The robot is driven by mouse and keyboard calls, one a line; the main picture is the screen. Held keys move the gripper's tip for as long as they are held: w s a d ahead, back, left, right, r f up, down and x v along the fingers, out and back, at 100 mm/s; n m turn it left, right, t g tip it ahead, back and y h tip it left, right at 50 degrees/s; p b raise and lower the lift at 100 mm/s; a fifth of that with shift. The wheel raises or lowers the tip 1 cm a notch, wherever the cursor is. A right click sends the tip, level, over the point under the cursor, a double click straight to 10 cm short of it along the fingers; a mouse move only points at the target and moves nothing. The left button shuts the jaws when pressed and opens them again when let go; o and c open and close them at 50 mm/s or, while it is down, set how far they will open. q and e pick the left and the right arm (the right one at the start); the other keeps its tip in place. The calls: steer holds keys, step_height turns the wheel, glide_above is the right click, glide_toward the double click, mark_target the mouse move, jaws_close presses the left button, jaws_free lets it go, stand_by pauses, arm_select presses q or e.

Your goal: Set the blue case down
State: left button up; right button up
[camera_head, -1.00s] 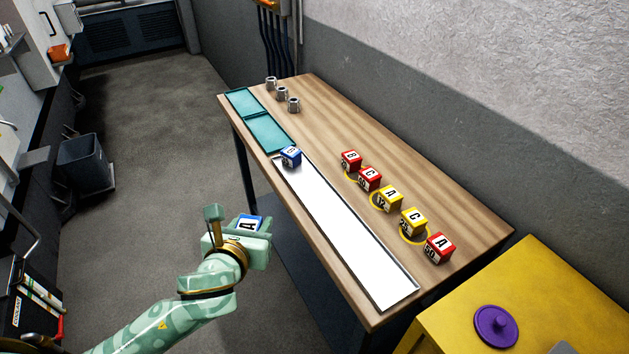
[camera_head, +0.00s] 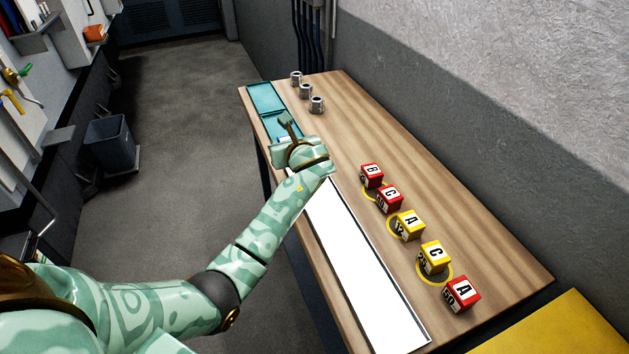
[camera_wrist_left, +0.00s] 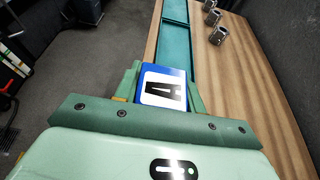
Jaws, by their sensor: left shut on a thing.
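In the head view my left gripper (camera_head: 284,141) is over the near end of the teal trays (camera_head: 267,98); the case is mostly hidden there by the hand. I cannot tell whether the case touches anything beneath it. The other blue case, seen earlier at the far end of the white strip (camera_head: 352,255), is hidden behind my arm. My right gripper is out of view.
Several red and yellow cases, including a red one (camera_head: 461,294) and a yellow one (camera_head: 433,258), stand right of the strip on the wooden table (camera_head: 400,160). Metal cylinders (camera_head: 317,104) stand right of the trays. Most of the strip shows bare.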

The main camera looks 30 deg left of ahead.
arm_select(q)
steer(key=d+f+b, duration=0.1)
steer(key=d+f, duration=0.1)
steer(key=w+d+f, duration=0.1)
steer(key=f, duration=0.1)
steer(key=d+f+b, duration=0.1)
steer(key=d+f, duration=0.1)
steer(key=shift+w+d+b, duration=0.25)
steer(key=shift+d+b, duration=0.05)
steer(key=shift+d, duration=0.05)
steer(key=f, duration=0.1)
steer(key=f+b, duration=0.2)
steer(key=f, duration=0.1)
steer(key=shift+d, duration=0.3)
steer(key=shift+r, duration=0.1)
steer(key=o, duration=1.1)
